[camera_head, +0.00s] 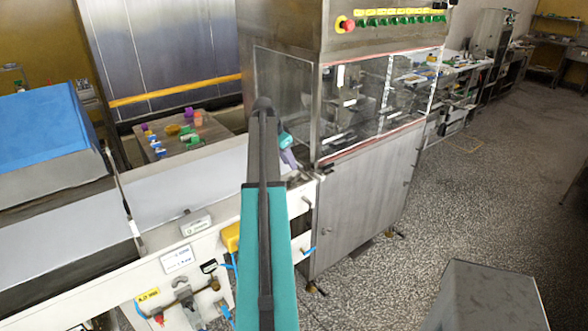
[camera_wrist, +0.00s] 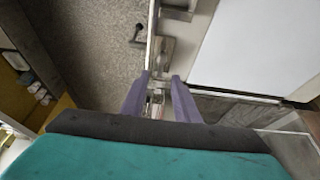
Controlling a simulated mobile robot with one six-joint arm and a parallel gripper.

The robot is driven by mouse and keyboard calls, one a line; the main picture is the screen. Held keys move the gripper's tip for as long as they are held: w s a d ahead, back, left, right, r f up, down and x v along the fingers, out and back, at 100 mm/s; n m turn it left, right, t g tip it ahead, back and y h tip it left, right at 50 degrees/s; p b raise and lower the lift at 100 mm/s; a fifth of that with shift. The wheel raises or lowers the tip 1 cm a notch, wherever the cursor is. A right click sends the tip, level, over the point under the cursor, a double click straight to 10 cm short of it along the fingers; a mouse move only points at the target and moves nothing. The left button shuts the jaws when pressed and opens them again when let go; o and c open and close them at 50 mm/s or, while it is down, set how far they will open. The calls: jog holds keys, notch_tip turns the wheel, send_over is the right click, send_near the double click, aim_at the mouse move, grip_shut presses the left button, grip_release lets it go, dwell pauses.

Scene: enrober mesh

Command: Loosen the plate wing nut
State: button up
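My gripper (camera_head: 289,158) has purple fingers and is partly hidden behind my teal arm in the head view. It is beside the end of the white conveyor, close to the steel cabinet. In the wrist view my gripper (camera_wrist: 160,78) points at a narrow gap at the conveyor edge, with its fingers apart. Small metal fittings (camera_wrist: 158,96) show between and just beyond the fingers. I cannot tell whether one is the plate wing nut, or whether the fingers touch anything. No wing nut can be made out in the head view.
The steel enrober cabinet (camera_head: 365,190) has clear windows and a red stop button (camera_head: 345,24). The white conveyor (camera_head: 180,180) runs left, with a yellow box (camera_head: 231,237) and valves on its front. A grey box (camera_head: 485,300) stands at lower right. Speckled floor lies open at right.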

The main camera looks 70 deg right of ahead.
aim_at(295, 174)
jog(key=shift+p+x, duration=1.05)
jog(key=shift+x, duration=2.25)
